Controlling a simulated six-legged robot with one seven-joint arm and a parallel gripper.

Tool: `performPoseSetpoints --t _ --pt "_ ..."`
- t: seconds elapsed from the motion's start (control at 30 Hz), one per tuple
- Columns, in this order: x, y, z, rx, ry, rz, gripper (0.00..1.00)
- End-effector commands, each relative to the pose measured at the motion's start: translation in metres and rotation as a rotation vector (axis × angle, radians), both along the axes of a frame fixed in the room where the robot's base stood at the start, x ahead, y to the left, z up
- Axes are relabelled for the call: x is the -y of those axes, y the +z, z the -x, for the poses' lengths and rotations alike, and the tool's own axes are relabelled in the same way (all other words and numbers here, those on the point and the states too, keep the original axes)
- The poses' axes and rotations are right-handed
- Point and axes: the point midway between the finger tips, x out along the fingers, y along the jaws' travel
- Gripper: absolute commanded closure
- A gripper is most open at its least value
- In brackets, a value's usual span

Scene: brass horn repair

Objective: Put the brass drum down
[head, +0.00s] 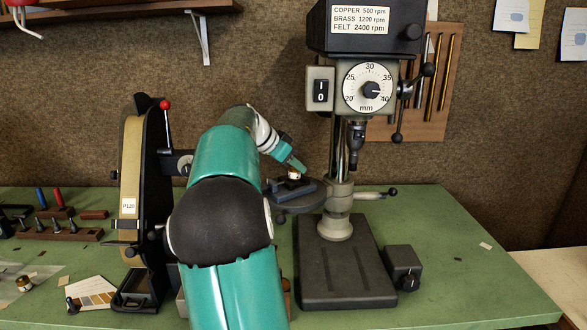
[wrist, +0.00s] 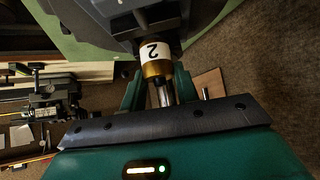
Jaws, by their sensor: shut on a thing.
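The brass drum (wrist: 154,66) has a white label with a 2, upside down in the wrist view. My gripper (wrist: 158,80) is shut on it, with a teal finger on each side. In the head view my gripper (head: 297,166) is at the drill press, and the small drum (head: 294,176) shows just below the fingers. It is at the dark vise (head: 308,190) on the round press table (head: 288,204). I cannot tell whether the drum touches the vise. My arm hides part of this area.
The drill press column (head: 338,165) stands just right of my gripper. A belt sander (head: 140,200) stands left of my arm. A small labelled brass piece (head: 24,284) is at the bench's left front. The green bench (head: 460,270) is mostly clear at right.

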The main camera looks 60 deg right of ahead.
Motion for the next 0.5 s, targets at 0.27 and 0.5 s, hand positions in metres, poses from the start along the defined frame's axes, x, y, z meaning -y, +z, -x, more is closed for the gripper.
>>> performPoseSetpoints --t 0.27,0.5 --pt "-0.0017 -0.0183 -0.0003 -0.007 -0.005 -0.023 0.63" --pt "-0.0016 -0.015 -0.0002 -0.005 -0.004 -0.018 0.48"
